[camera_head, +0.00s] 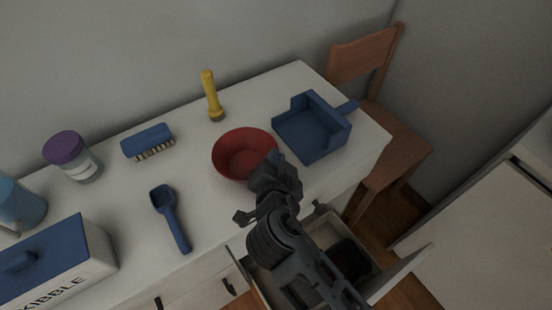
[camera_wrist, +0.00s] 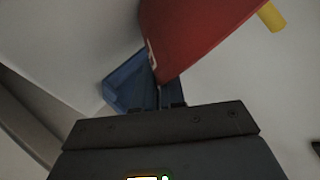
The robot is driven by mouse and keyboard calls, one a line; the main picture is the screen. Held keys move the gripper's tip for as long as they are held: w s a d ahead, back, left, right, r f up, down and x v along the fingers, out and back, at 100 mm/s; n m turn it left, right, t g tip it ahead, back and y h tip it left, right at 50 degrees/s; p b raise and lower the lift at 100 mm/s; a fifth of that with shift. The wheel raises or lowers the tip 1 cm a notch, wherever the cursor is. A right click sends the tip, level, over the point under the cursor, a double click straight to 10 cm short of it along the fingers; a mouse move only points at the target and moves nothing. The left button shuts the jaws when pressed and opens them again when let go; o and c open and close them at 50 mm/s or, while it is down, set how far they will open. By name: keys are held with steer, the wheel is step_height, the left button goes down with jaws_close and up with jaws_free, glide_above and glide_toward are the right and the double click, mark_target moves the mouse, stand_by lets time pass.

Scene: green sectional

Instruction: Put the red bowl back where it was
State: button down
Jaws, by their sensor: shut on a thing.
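The red bowl (camera_head: 240,156) is over the white tabletop in the head view, between the yellow flashlight and the blue dustpan. My gripper (camera_head: 268,172) is at its near right side, with the arm coming from the lower right. In the wrist view the bowl (camera_wrist: 195,35) fills the upper middle and my fingertips (camera_wrist: 168,92) are closed on its rim. The fingertips are partly hidden in the head view. Whether the bowl's base touches the tabletop, I cannot tell.
A blue dustpan (camera_head: 312,130) is close to the bowl's right. A yellow flashlight (camera_head: 211,96) stands behind. A brush (camera_head: 148,140), scoop (camera_head: 169,215), purple-lidded jar (camera_head: 74,156) and kibble box (camera_head: 60,265) are left. An open drawer (camera_head: 262,285) is below the front edge; a chair (camera_head: 395,140) stands right.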

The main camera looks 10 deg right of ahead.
steer(key=c, duration=1.2)
jaws_free()
steer(key=shift+r+p, duration=0.15)
steer(key=shift+p, duration=0.15)
steer(key=b+v, duration=0.2)
steer(key=v, duration=1)
steer(key=s+d+f+n+g+y, duration=0.1)
steer(key=s+d+f+n+y, duration=0.1)
steer(key=s+d+f+n, duration=0.3)
steer(key=s+d+f+n+y, duration=0.1)
steer(key=s+d+y, duration=0.15)
steer(key=s, duration=0.45)
steer(key=s+d+r+n+t+h, duration=0.1)
steer(key=s+d+r+n, duration=0.1)
steer(key=s+d+r, duration=0.2)
steer(key=s+d+r+n+t+h, duration=0.1)
steer(key=s+d+r, duration=0.4)
steer(key=s, duration=0.5)
steer(key=shift+r+n, duration=0.5)
steer(key=shift+r, duration=0.5)
